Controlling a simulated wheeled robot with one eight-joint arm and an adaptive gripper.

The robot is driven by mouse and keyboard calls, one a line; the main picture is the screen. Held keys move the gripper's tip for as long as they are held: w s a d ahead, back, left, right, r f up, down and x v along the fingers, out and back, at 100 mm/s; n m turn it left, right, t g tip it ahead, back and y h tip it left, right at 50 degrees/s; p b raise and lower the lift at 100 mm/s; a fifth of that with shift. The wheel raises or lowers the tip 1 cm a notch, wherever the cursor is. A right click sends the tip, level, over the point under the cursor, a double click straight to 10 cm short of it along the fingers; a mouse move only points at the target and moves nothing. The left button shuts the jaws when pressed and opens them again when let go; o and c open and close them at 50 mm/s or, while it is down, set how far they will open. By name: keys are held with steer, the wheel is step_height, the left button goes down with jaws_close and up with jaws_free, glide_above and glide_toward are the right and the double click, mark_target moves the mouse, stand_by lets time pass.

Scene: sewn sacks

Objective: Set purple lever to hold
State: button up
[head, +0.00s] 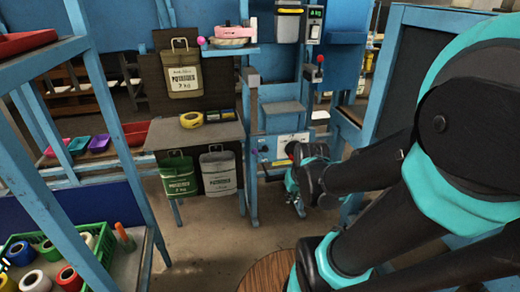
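A small panel with a white face (287,141) sits on the blue frame at the middle. A small purplish knob (262,148) shows at its left side; it is too small to tell its setting. A red knob (290,147) shows beside my wrist. Another round pinkish-purple knob (201,41) stands by the upper shelf, and I cannot tell which of these is the purple lever. A red-knobbed lever (320,60) stands on the right post. My gripper (299,208) hangs below and in front of the panel, small and partly hidden by my arm; its finger opening is unclear.
A work table (215,134) at the left bears a yellow tape roll (191,120). Potato sacks (218,174) hang below it and one sack (184,80) hangs above. A green crate (100,240) of rolls stands front left. A round wooden top (268,272) is at the bottom. Floor between is clear.

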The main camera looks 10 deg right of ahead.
steer(key=shift+y, duration=0.8)
steer(key=w+r, duration=0.1)
steer(key=w, duration=0.3)
steer(key=w+a+r, duration=0.1)
steer(key=w, duration=0.4)
steer(key=w+r, duration=0.1)
steer(key=w, duration=0.3)
steer(key=shift+w+a+r, duration=0.15)
steer(key=shift+a, duration=0.1)
jaws_close()
steer(key=w+d+f+t+y, duration=0.1)
steer(key=w+f, duration=0.1)
steer(key=w, duration=1.4)
steer(key=w+d+f+t+y, duration=0.1)
steer(key=w+f+y, duration=0.1)
steer(key=w, duration=1.5)
steer(key=shift+w+d+f+m+t+y, duration=0.15)
steer(key=shift+d+f+m+t+y, duration=0.15)
steer(key=shift+f, duration=0.35)
steer(key=x, duration=1)
steer(key=shift+a, duration=0.1)
steer(key=f, duration=0.1)
steer(key=a+f, duration=0.1)
steer(key=shift+s+a+f, duration=0.2)
steer(key=shift+s+f, duration=0.15)
steer(key=shift+f, duration=0.05)
steer(key=shift+s+a+f, duration=0.1)
steer(key=shift+a+f, duration=0.05)
steer(key=shift+f, duration=0.2)
steer(key=shift+a, duration=0.1)
